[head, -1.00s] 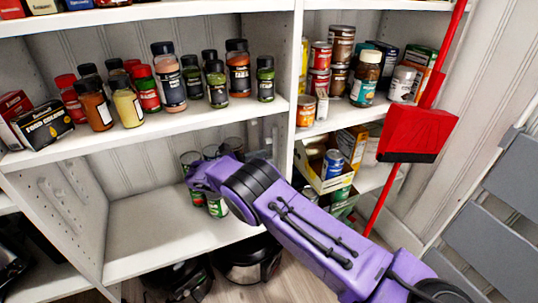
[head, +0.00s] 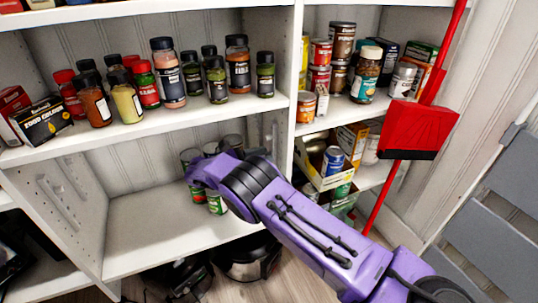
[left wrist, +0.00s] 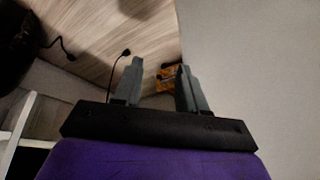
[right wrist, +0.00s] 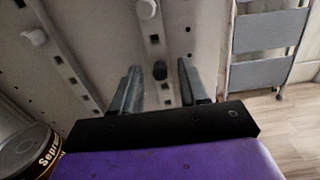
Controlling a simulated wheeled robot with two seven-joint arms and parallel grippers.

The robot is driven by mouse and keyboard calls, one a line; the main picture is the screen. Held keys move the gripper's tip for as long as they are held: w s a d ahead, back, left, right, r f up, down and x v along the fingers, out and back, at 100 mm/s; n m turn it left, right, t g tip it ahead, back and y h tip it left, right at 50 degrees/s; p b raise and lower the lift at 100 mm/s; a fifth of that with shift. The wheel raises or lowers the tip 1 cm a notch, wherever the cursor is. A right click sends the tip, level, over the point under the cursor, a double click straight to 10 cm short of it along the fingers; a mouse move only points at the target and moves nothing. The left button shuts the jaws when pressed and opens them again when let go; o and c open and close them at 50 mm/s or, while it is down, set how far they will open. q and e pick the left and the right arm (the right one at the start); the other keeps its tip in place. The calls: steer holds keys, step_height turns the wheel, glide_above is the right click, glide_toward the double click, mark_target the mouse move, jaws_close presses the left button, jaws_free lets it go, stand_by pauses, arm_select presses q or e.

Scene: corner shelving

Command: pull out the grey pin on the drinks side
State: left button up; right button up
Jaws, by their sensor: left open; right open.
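A dark grey round pin (right wrist: 160,70) sticks out of a slotted light panel in the right wrist view. My right gripper (right wrist: 159,66) is open, its two fingers standing on either side of the pin and apart from it in the picture. How deep the fingertips reach along the pin I cannot tell. In the head view my purple right arm hides the pin and the fingertips. My left gripper (left wrist: 160,65) is open and empty, with wooden floor and a pale wall beyond it.
A labelled can (right wrist: 30,150) stands close at the lower left of the right wrist view. Green cans (head: 216,203) stand beside my right arm. Spice jars (head: 168,75) fill the shelf above. A red dustpan (head: 417,130) hangs at right.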

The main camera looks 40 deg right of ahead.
steer(key=shift+f, duration=0.1)
stand_by(0.3)
steer(key=shift+c, duration=0.3)
jaws_close()
steer(key=shift+b, duration=0.3)
steer(key=b+v, duration=0.6)
stand_by(0.9)
